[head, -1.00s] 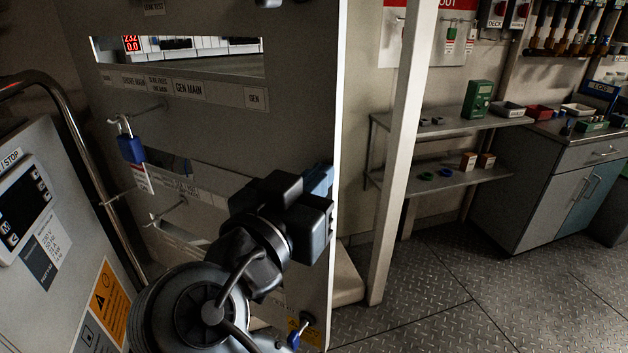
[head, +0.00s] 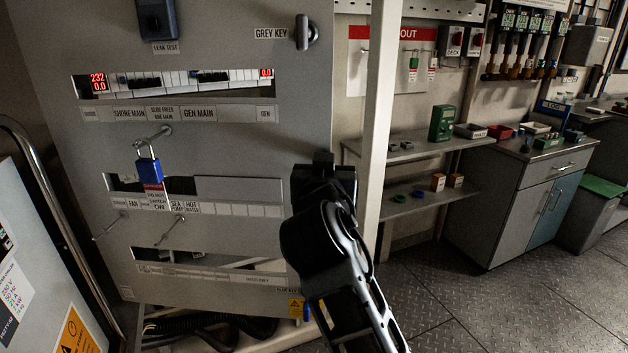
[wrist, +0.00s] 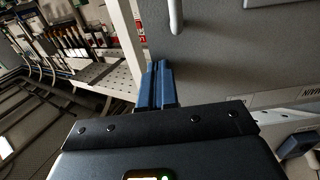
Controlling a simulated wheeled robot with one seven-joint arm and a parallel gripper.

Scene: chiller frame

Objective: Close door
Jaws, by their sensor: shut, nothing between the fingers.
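The door (head: 230,60) is a large grey panel with slot windows and label strips, seen nearly face-on in the head view. A handle (head: 308,32) sits at its upper right beside the words "GREY KEY". The door also fills the right of the wrist view (wrist: 230,60), with a pale handle (wrist: 175,15) at the top. My gripper (wrist: 157,85) is shut and empty, its blue fingers together by the door's edge. In the head view my gripper (head: 323,160) is at the door's right edge; its fingertips are hidden there. I cannot tell whether the door is latched.
A blue padlock (head: 149,170) with a tag hangs on the door. A white post (head: 378,120) stands to the right, with a strip of background between it and the door. Hoses (head: 210,325) show below the door. A grey cabinet (head: 520,200) stands right; the floor (head: 450,310) before it is clear.

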